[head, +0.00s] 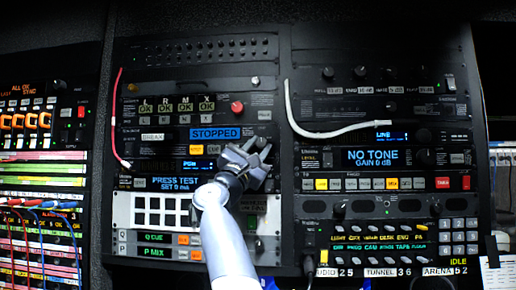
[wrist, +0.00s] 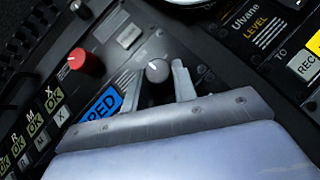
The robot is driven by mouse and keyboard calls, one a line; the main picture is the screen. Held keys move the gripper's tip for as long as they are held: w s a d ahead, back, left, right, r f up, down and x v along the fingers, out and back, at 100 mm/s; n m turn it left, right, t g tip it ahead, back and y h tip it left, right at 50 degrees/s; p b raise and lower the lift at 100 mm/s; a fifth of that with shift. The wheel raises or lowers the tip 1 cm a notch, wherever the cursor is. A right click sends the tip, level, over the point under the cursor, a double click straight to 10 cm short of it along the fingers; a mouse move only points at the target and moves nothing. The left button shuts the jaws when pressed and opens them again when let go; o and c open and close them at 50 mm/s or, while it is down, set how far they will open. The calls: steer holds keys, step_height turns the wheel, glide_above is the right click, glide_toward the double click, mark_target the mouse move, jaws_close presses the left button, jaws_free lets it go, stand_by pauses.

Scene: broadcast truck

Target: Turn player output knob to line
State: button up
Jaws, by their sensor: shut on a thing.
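A small grey knob (wrist: 158,70) shows in the wrist view, on the dark panel to the right of the blue display (wrist: 103,103). That display reads STOPPED in the head view (head: 215,133). My gripper (wrist: 160,78) is shut on the grey knob, with one pale finger clearly seen along the knob's right side. In the head view my gripper (head: 255,152) is against the panel at the right of the STOPPED display and hides the knob. I cannot read the knob's setting or its labels.
A red knob (wrist: 85,62) stands near the gripper, up and left in the wrist view; it also shows in the head view (head: 237,107). A white cable (head: 330,133) hangs on the right rack, and a red cable (head: 117,110) on the left. A NO TONE display (head: 373,157) is lit.

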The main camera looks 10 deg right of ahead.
steer(key=shift+r, duration=0.1)
steer(key=o, duration=1)
steer(key=shift+s+a+f+b, duration=0.15)
steer(key=shift+f+b, duration=0.15)
steer(key=shift+f, duration=0.05)
steer(key=shift+b+v, duration=3.55)
steer(key=shift+v, duration=1.55)
steer(key=shift+s+r, duration=0.1)
steer(key=shift+r, duration=0.05)
